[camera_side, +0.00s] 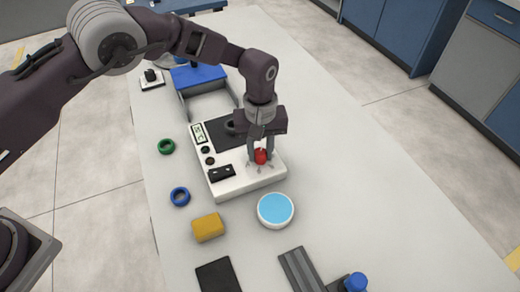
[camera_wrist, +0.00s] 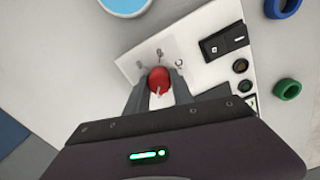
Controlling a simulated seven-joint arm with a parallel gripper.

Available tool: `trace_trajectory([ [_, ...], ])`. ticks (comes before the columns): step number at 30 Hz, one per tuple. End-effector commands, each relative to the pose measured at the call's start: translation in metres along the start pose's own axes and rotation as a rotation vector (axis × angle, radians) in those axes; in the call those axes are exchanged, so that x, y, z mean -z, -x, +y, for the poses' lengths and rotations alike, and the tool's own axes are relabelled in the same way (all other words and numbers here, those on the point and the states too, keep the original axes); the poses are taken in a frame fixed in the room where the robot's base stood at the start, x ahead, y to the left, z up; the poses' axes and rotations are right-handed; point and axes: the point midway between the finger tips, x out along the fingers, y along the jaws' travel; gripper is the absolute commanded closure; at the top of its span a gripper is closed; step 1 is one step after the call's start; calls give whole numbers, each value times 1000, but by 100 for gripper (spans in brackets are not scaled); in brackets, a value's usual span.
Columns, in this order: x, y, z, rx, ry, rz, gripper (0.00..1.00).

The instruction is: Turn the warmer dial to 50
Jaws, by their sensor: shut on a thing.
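The warmer (camera_side: 243,184) is a white box with a dark top plate, standing on the table. Its red dial (camera_side: 261,156) is on the panel at the right front of the box. My gripper (camera_side: 261,152) points down over the panel, with its fingers shut on the dial. In the wrist view the dial (camera_wrist: 159,79) sits between the two fingertips, and a light pointer line shows on it. Grey marks (camera_wrist: 159,55) are printed around the dial; they are too small to read for certain. My gripper hides part of the dial.
A blue-topped round dish (camera_side: 276,210), a yellow block (camera_side: 208,227), a blue ring (camera_side: 180,196) and a green ring (camera_side: 167,146) lie nearby. The table's right side is clear.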

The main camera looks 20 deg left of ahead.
Motion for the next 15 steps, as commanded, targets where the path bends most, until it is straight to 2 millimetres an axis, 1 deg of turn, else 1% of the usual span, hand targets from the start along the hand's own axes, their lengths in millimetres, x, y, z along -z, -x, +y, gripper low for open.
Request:
trace_trajectory([
  [15, 1, 1, 1, -2, -485, 2, 100],
])
